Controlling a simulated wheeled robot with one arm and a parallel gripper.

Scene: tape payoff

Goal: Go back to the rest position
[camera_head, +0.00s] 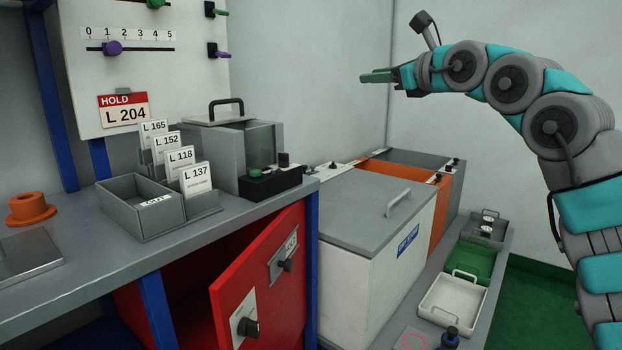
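My gripper (377,76) is at the upper middle right, raised in the air in front of the pale back walls. It points left, and its green fingers are seen nearly side-on, so the gap between them does not show. Nothing clearly hangs from it or sticks out of it. My arm comes in from the right edge, bent, with the wrist level. The gripper is apart from the bench and the bins and touches nothing that I can see.
The grey bench (95,256) holds a card rack (203,203), a grey tray (141,205) and an orange spool (30,208). A red cabinet door (262,285) stands open below. A lidded white bin (372,240) and a green tray (470,261) stand right.

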